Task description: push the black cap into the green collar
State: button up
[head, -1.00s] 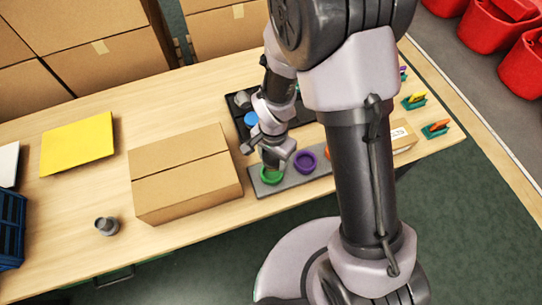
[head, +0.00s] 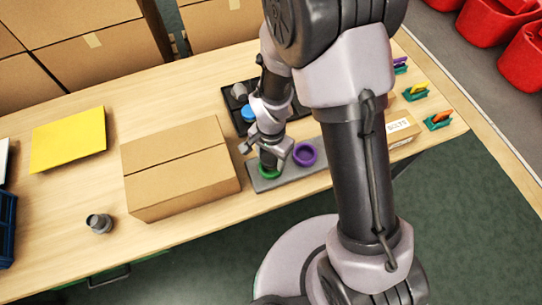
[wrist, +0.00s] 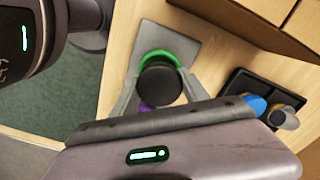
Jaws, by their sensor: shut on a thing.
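The green collar (head: 267,171) stands at the left end of a grey strip (head: 310,181) on the table. My gripper (head: 268,157) is right above it in the head view, and its fingers partly hide it. In the wrist view my gripper is shut on the black cap (wrist: 159,84), which sits between the two fingers. The green collar (wrist: 160,56) shows as an arc past the cap's edge. The cap overlaps the collar in this view; I cannot tell whether it is touching or seated.
A purple collar (head: 304,154) is beside the green one on the strip. A closed cardboard box (head: 180,168) stands close on the left. A black tray (head: 236,103) with a blue and a grey piece lies behind. A grey fitting (head: 99,223) stands at the front left.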

jog(key=shift+f, duration=0.1)
dwell(0.3)
jog(key=shift+f+b, duration=0.4)
jog(key=shift+b, duration=0.15)
jog(key=shift+f+b, duration=0.45)
jog(key=shift+b, duration=0.05)
jog(key=shift+s, duration=0.1)
jog(key=shift+f, duration=0.1)
